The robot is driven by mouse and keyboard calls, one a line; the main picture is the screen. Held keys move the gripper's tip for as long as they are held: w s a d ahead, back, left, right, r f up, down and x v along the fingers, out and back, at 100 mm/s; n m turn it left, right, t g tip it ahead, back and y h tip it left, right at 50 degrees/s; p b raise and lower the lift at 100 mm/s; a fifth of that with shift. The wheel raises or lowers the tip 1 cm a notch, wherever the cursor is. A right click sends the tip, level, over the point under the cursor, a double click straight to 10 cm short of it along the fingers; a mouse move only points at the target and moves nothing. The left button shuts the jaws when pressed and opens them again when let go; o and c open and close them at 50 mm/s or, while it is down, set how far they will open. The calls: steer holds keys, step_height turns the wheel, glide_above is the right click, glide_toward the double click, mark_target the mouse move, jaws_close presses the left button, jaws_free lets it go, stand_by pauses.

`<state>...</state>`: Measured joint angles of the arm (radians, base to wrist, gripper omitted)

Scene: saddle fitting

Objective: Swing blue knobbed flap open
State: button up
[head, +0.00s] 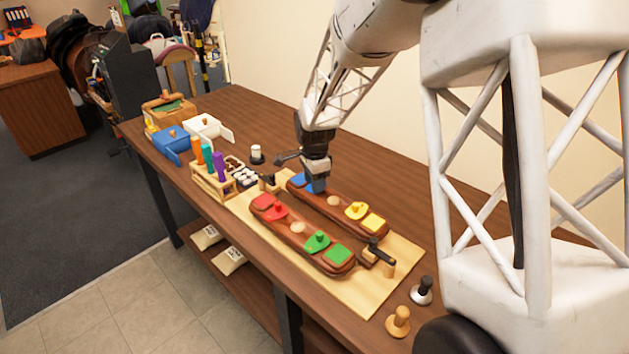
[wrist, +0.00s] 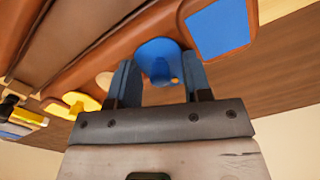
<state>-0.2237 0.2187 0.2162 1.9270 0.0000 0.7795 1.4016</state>
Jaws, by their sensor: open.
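The blue flap (head: 318,188) lies at the far end of the rear brown leather panel (head: 344,208), beside a blue square patch (head: 298,180). My gripper (head: 314,180) points down right over the flap and hides most of it. In the wrist view the blue flap (wrist: 152,52) shows between the two open fingers of my gripper (wrist: 160,64). The flap's blue knob (wrist: 160,76) also sits between the fingers, with a small orange spot near it. I cannot tell whether either finger touches the knob. The blue square (wrist: 218,30) is to the right there.
Yellow (head: 356,210), red (head: 275,210) and green (head: 317,241) knobbed flaps lie close by on the two panels. A black clamp (head: 378,254) stands on the light board's near end. A rack of coloured handles (head: 212,178) and a blue box (head: 172,142) are at left.

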steer(key=shift+c, duration=0.3)
jaws_close()
